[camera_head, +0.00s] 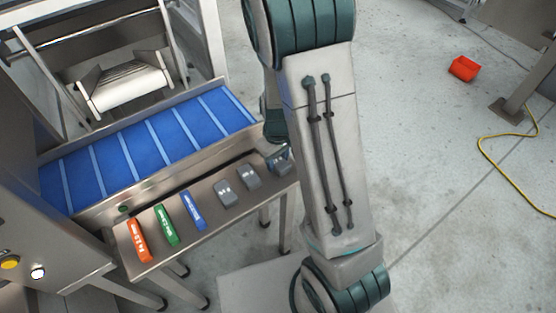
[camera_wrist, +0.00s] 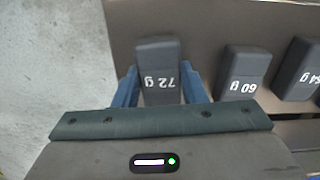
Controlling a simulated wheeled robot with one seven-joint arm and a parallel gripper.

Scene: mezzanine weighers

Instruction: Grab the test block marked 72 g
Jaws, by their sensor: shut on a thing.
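The test block marked 72 g (camera_wrist: 158,62) is dark grey with white lettering, upside down in the wrist view. My gripper (camera_wrist: 160,88) has a blue finger on either side of this block and is shut on it. The block's lower end is hidden behind my gripper's body, and I cannot tell whether it is clear of the steel surface. In the head view my gripper (camera_head: 279,159) is at the right end of the steel shelf (camera_head: 203,203), partly hidden by my arm. A block marked 60 g (camera_wrist: 244,72) stands apart, right of the held one.
Another grey block (camera_wrist: 298,70) is at the wrist view's right edge. Orange (camera_head: 138,241), green (camera_head: 166,226) and blue (camera_head: 193,211) pieces lie along the shelf's left part. A blue conveyor belt (camera_head: 150,145) runs behind. A red box (camera_head: 464,68) and yellow cable (camera_head: 484,147) lie on the floor.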

